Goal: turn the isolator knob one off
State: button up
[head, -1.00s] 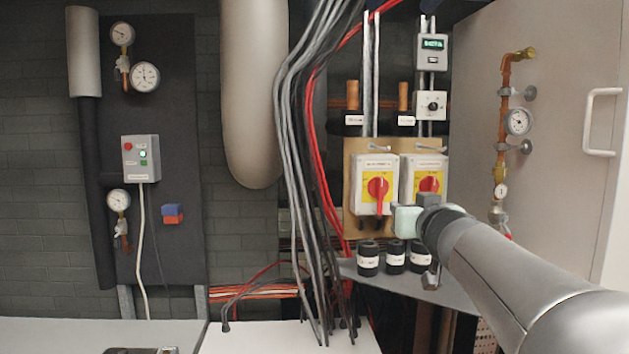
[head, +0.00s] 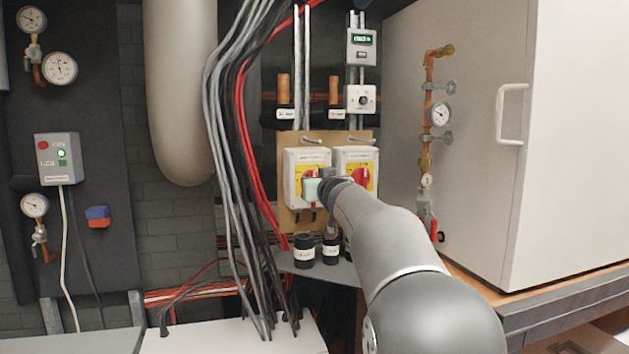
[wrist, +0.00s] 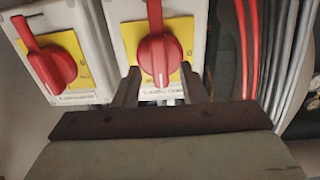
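Two white isolator boxes with yellow plates and red knobs hang side by side on a tan board. My gripper (head: 313,190) is in front of the left box (head: 293,165) in the head view and partly hides its red knob (head: 310,174). In the wrist view this knob (wrist: 160,58) is in the middle, its handle pointing up in the picture. My open gripper (wrist: 160,78) has one finger on each side of the knob's lower edge; I cannot tell whether they touch it. The other isolator's knob (wrist: 52,68) is at the left. The box labels are too small to read.
Grey, black and red cables (head: 226,160) hang left of the isolators and show close by at right in the wrist view (wrist: 280,50). Black labelled cylinders (head: 304,250) stand below the boxes. A large white cabinet (head: 470,180) with a gauge pipe (head: 427,120) is at right.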

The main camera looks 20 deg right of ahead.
jog(key=shift+w, duration=0.35)
grip_shut()
jog(key=n, duration=1.7)
jog(key=shift+a+f+n+b, duration=0.3)
jog(key=shift+f+n, duration=0.05)
jog(key=shift+n, duration=0.05)
dwell(0.4)
